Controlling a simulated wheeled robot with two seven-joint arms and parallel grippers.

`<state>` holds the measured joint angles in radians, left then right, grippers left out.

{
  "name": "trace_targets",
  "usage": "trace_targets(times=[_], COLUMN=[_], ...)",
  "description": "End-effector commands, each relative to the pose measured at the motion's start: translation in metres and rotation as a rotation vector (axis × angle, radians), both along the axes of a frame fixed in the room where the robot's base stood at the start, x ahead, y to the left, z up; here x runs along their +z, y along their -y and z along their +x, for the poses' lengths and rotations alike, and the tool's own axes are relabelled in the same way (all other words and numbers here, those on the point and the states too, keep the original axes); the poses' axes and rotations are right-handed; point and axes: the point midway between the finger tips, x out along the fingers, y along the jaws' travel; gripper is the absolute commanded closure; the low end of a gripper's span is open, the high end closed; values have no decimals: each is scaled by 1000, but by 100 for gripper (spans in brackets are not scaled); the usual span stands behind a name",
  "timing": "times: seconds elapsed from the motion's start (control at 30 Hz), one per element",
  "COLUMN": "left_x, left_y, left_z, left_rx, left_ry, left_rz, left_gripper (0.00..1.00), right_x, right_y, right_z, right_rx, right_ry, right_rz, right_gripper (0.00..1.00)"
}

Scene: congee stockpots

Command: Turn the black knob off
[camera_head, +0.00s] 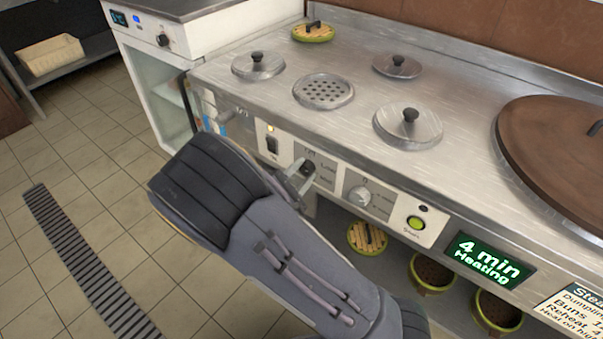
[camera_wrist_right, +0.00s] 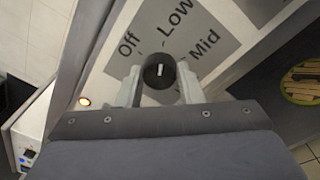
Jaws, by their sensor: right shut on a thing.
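The black knob (camera_wrist_right: 153,78) sits on a grey label plate (camera_wrist_right: 228,45) marked Off, Low and Mid. A short white mark shows on its face, roughly upright in the wrist view; I cannot tell which label it points at. My right gripper (camera_wrist_right: 159,88) is shut on the knob, with one finger on each side of it. In the head view the right gripper (camera_head: 299,178) reaches the front panel at the black knob (camera_head: 308,168), which its fingers partly hide. My left gripper is not in view.
The steel counter (camera_head: 300,60) carries several lids and a large brown lid (camera_head: 550,150). To the right on the panel are a silver knob (camera_head: 360,195), a green button (camera_head: 416,223) and a display (camera_head: 489,260) reading "4 min Heating". A rocker switch (camera_head: 271,144) is left of my gripper.

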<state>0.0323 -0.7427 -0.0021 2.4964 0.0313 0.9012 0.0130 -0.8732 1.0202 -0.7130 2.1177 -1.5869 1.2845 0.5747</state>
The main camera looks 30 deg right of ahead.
Motion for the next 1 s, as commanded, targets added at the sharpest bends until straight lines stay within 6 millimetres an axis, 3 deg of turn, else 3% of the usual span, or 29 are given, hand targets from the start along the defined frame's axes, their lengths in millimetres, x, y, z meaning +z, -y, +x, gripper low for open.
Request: trace_targets(times=[0.37, 1.0], left_x=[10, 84], left_y=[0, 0], left_z=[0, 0], left_rx=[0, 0], left_ry=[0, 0], left_rz=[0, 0], left_gripper=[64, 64], right_x=[2, 7], right_y=[0, 0], right_z=[0, 0], right_rx=[0, 1], right_ry=[-45, -527], right_rz=[-19, -217], right_gripper=[89, 89])
